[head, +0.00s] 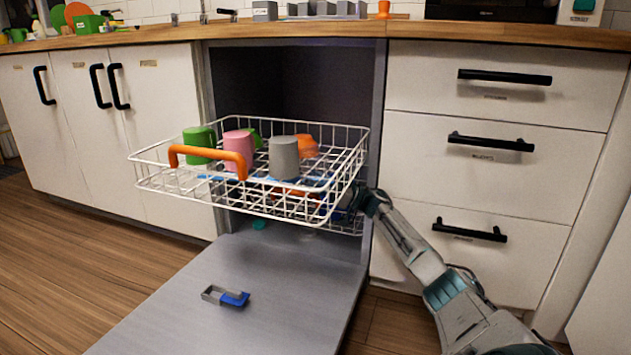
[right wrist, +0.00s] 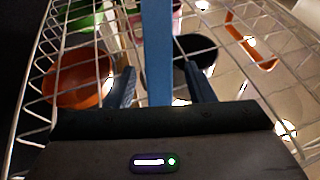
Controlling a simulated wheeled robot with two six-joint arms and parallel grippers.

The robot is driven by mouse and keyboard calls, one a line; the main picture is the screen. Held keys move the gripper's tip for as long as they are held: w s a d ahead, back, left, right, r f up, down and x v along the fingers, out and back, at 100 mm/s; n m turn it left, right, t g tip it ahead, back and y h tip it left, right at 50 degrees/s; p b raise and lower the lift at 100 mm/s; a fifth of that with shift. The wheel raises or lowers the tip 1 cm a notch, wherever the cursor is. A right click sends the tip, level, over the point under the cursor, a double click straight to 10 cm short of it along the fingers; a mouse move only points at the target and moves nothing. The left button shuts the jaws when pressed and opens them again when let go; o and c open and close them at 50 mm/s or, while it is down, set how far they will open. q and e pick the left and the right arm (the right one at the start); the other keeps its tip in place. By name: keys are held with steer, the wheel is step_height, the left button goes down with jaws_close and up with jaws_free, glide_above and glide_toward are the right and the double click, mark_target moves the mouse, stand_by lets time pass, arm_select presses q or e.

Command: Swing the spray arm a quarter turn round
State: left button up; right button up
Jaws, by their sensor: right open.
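The blue spray arm (right wrist: 157,45) is a straight bar below the upper rack. In the right wrist view it runs away from the gripper's palm, between the two fingers. Parts of blue also show through the rack's wires in the head view (head: 314,181). My right gripper (right wrist: 157,85) is open, with one finger on each side of the bar. I cannot tell whether either finger touches it. In the head view my right gripper (head: 344,204) reaches in under the rack's right side and is partly hidden by wires. My left gripper is not in view.
The white wire upper rack (head: 160,184) is pulled out, with an orange handle (head: 210,156) and several cups, including a grey one (head: 284,158). The dishwasher door (head: 270,265) lies open below, with a dispenser (head: 226,296). Drawers (head: 500,130) stand close on the right.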

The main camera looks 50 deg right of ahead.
steer(key=shift+s+d, duration=0.25)
steer(key=p+v, duration=0.3)
steer(key=v, duration=0.3)
steer(key=shift+s+d+f, duration=0.15)
steer(key=shift+s+f, duration=0.05)
steer(key=shift+s, duration=0.1)
